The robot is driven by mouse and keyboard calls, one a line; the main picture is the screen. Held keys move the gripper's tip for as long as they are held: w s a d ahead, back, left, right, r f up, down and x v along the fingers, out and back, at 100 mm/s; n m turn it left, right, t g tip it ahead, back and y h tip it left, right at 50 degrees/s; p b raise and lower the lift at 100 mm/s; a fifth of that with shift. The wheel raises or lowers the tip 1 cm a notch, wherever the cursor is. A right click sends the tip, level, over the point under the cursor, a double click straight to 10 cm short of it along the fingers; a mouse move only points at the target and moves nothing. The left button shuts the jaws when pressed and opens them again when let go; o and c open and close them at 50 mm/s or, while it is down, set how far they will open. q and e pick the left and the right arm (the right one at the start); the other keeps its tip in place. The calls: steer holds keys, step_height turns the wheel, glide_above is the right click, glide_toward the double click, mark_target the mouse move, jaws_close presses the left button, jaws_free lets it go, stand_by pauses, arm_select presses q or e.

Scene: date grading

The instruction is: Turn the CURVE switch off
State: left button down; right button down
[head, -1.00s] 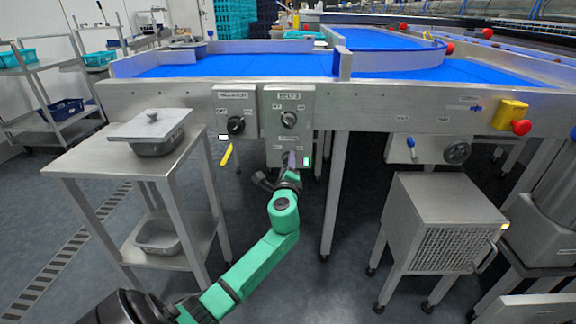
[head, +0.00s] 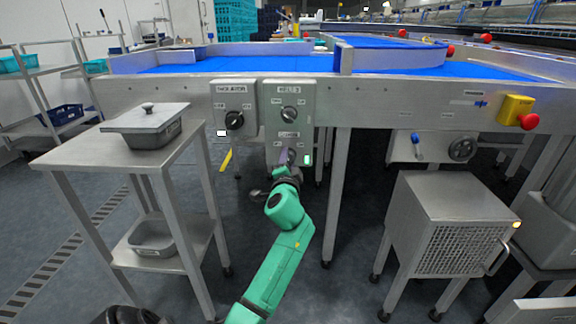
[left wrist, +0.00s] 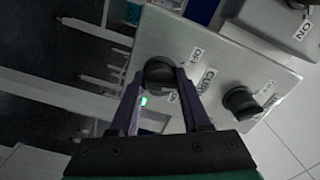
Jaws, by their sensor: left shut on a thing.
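The CURVE switch is a dark round knob low on a grey switch box (head: 268,115) under the blue belt. In the left wrist view the CURVE knob (left wrist: 160,72) sits between the fingertips, beside the CURVE label and an OFF mark. My left gripper (head: 290,158) reaches up to the box from below and is shut on this knob. It also shows in the left wrist view (left wrist: 162,88), a finger on each side. The knob's pointer is hidden, so its setting cannot be told. A small green light (head: 307,159) glows beside it. My right gripper is out of view.
A second knob (head: 289,114) sits above on the same box. The isolator box (head: 233,92) with a black knob stands just left. A steel side table (head: 90,150) with a lidded pan is further left. A red stop button (head: 528,121) is at the right.

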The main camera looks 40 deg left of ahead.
arm_select(q)
steer(key=n, duration=0.1)
steer(key=n+b, duration=0.1)
steer(key=n, duration=0.1)
steer(key=shift+f, duration=0.25)
steer(key=shift+n+b, duration=0.4)
steer(key=shift+n, duration=1.2)
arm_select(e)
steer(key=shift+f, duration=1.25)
arm_select(q)
steer(key=shift+r, duration=0.1)
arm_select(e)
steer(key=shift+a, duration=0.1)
arm_select(q)
steer(key=shift+c, duration=1.9)
jaws_free()
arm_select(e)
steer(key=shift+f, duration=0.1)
arm_select(q)
steer(key=shift+r, duration=0.1)
